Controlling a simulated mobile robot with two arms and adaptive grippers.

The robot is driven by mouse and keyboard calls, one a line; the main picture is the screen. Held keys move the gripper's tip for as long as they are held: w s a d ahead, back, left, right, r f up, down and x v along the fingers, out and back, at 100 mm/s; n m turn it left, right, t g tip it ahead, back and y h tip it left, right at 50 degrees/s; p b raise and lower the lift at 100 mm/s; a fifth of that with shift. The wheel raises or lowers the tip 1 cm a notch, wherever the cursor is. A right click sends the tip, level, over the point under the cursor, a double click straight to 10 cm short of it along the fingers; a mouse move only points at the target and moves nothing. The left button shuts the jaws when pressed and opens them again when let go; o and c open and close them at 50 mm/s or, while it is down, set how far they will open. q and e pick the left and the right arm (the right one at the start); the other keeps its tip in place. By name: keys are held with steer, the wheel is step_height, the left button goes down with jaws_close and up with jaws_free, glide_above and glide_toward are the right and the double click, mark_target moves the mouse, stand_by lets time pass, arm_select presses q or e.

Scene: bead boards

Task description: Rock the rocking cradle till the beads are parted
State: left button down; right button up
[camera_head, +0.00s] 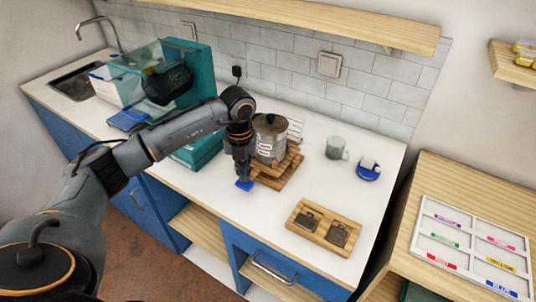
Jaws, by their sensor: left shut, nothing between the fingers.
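A wooden stand (278,180) on the white counter, which looks like the rocking cradle, bears a lidded metal canister (270,140) with a label. My left gripper (243,182) points down at the stand's front left corner, shut and empty. A small blue patch shows at its tips; I cannot tell whether it belongs to the fingers or lies under them, nor whether the gripper touches the stand. The canister looks about upright. No loose beads can be made out; any inside the canister are hidden. My right gripper is out of view.
A wooden tray (300,229) with two dark pieces lies at the counter's front. A pale mug (335,149) and a blue-and-white item (368,170) stand to the right. A teal machine (198,77) stands left. A labelled white board (447,238) lies on the right-hand table.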

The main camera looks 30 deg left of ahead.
mark_target(244, 183)
arm_select(q)
steer(key=shift+f+b, duration=1.5)
steer(key=shift+f, duration=0.6)
steer(key=shift+r+p, duration=1.55)
steer(key=shift+r, duration=0.7)
steer(key=shift+f, duration=0.1)
steer(key=shift+f+b, duration=1.65)
steer(key=shift+f, duration=0.55)
steer(key=shift+r+p, duration=1.6)
steer(key=shift+r, duration=0.7)
steer(key=shift+f, duration=0.15)
